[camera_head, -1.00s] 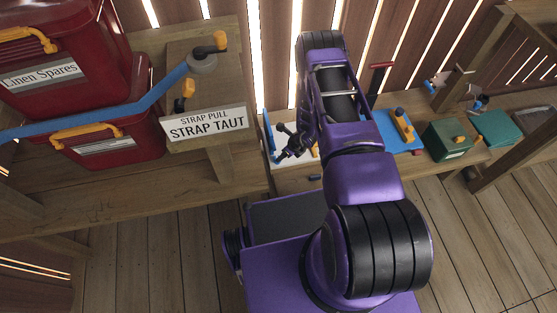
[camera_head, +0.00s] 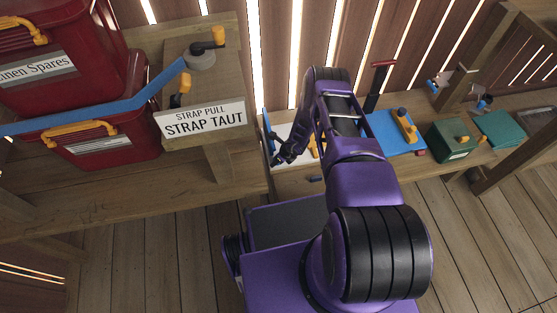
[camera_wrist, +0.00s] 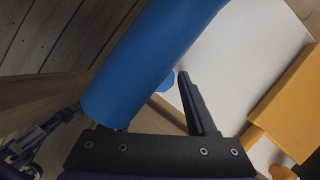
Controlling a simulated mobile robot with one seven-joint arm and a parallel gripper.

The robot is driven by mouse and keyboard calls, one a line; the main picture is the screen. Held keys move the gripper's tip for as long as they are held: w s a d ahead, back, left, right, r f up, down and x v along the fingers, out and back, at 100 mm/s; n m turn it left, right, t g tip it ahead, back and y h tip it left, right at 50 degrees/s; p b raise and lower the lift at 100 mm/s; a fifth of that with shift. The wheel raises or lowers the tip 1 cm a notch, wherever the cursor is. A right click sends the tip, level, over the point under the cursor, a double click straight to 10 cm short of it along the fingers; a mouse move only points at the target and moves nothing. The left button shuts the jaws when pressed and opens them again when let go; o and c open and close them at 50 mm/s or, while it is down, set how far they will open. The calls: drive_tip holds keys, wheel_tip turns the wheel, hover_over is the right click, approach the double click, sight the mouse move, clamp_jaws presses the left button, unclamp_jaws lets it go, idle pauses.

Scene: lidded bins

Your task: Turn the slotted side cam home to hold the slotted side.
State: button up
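My gripper (camera_wrist: 152,85) shows at the bottom of the wrist view. Its right finger is plain, its tip close to the edge of a blue panel (camera_wrist: 150,60). The left finger is mostly hidden behind the panel; the finger bases stand wide apart. In the head view my gripper (camera_head: 283,158) hangs beside an upright blue side piece (camera_head: 267,132) at the left end of a white board. I cannot tell contact. An orange block (camera_wrist: 292,100) with a peg-like handle lies at right on the white board (camera_wrist: 235,65). No slotted cam can be clearly identified.
A blue panel with an orange lever (camera_head: 405,125), a green box (camera_head: 450,140) and a red T-handle (camera_head: 378,80) stand to the right on the bench. Red lidded bins (camera_head: 110,140), a blue strap (camera_head: 100,112) and a strap sign (camera_head: 203,118) are at left.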

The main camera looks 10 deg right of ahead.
clamp_jaws()
drive_tip(key=shift+r+m+p, duration=0.1)
drive_tip(key=shift+m+p, duration=0.2)
drive_tip(key=shift+p, duration=0.25)
drive_tip(key=shift+a+r+p, duration=0.1)
drive_tip(key=shift+p, duration=0.3)
drive_tip(key=shift+s+m+h+p, duration=0.1)
drive_tip(key=shift+m+h+p, duration=0.2)
drive_tip(key=shift+m+p, duration=0.45)
drive_tip(key=shift+a+f+m+t+h, duration=0.1)
drive_tip(key=shift+m+t+h, duration=0.1)
drive_tip(key=shift+m, duration=0.35)
drive_tip(key=shift+f+m+t+h, duration=0.1)
drive_tip(key=shift+m+h, duration=0.1)
drive_tip(key=shift+m, duration=0.3)
drive_tip(key=shift+m+h, duration=0.3)
drive_tip(key=shift+m, duration=0.5)
